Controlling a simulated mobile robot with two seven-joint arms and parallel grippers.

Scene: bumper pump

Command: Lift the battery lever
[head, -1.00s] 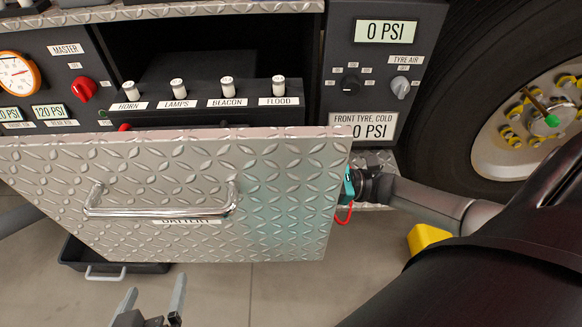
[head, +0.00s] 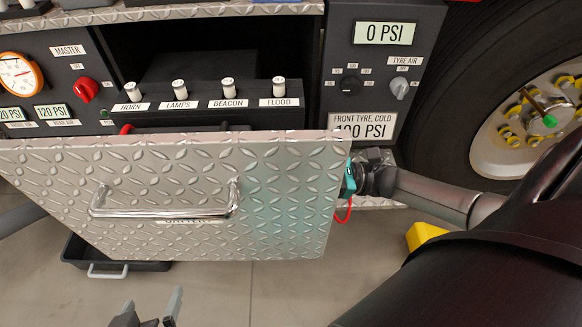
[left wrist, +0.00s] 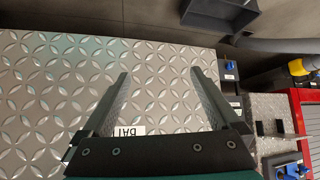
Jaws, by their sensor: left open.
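No battery lever can be made out. The grey tread-plate battery panel (head: 270,190), with a chrome bar handle (head: 165,212) and a label partly covered by that handle, stands out in front of the dark compartment. My left gripper (head: 152,302) is open and empty, low in the head view below the panel. In the left wrist view its two fingers (left wrist: 160,78) stand apart, with the panel (left wrist: 60,85) behind them and part of its label showing. My right gripper (head: 352,180) is at the panel's right edge by a red loop (head: 344,211); its fingers are hidden.
A switch box (head: 205,108) with several white-topped switches sits behind the panel. A red master knob (head: 86,89) is at left, the tyre-air panel (head: 375,65) at right beside the big wheel (head: 500,120). A dark tray (head: 75,255) and yellow block (head: 424,236) are on the floor.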

